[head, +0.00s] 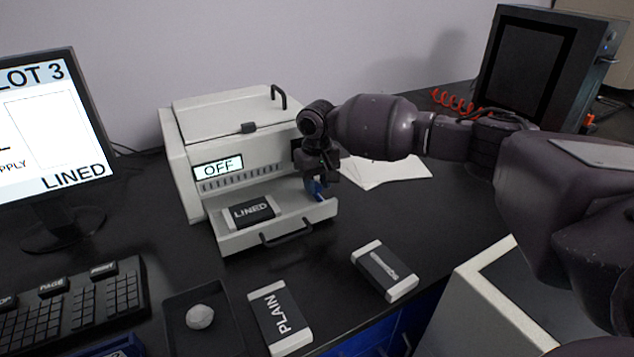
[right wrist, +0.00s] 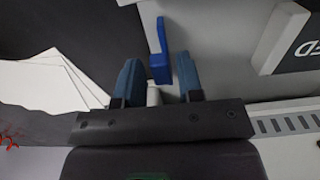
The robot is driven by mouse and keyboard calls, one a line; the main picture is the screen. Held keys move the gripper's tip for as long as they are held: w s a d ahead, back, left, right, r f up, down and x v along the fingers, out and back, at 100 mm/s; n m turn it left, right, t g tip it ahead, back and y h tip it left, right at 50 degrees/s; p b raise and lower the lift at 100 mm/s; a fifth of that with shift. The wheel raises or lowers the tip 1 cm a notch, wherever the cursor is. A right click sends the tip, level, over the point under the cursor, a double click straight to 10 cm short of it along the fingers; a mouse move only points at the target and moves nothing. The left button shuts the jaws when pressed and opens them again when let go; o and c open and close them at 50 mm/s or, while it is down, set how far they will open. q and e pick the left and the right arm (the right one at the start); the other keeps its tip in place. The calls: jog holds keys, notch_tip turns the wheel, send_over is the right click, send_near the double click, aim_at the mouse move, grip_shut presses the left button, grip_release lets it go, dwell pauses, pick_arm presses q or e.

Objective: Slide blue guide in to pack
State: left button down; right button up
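The blue guide (head: 319,191) stands at the right part of the open machine drawer (head: 285,222). In the right wrist view the guide (right wrist: 158,58) shows as a blue upright piece with a wider foot. The pack marked LINED (head: 251,212) lies in the left part of the drawer, with clear drawer floor between it and the guide. Its edge shows in the right wrist view (right wrist: 283,38). My right gripper (head: 317,181) is over the drawer's right end. Its fingers (right wrist: 157,66) are apart, with the guide between their tips; contact is unclear. My left gripper is out of view.
The machine (head: 235,140) reads OFF. A PLAIN pack (head: 279,318) and another dark pack (head: 385,271) lie on the table in front. A tray (head: 177,330) holds a pale lump (head: 200,316). White sheets (head: 390,172) lie behind my right arm. The monitor (head: 55,125) shows LINED.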

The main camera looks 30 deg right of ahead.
grip_shut()
jog(key=shift+a+r+p, duration=0.25)
jog(key=shift+a+p, duration=0.1)
jog(key=shift+a, duration=0.05)
jog(key=shift+w+a+r+p, duration=0.1)
jog(key=shift+a+r+p, duration=0.05)
jog(key=shift+a+p, duration=0.6)
jog(key=shift+a, duration=0.65)
jog(key=shift+a+f, duration=0.15)
jog(key=shift+f, duration=0.2)
jog(key=shift+o, duration=1.2)
grip_release()
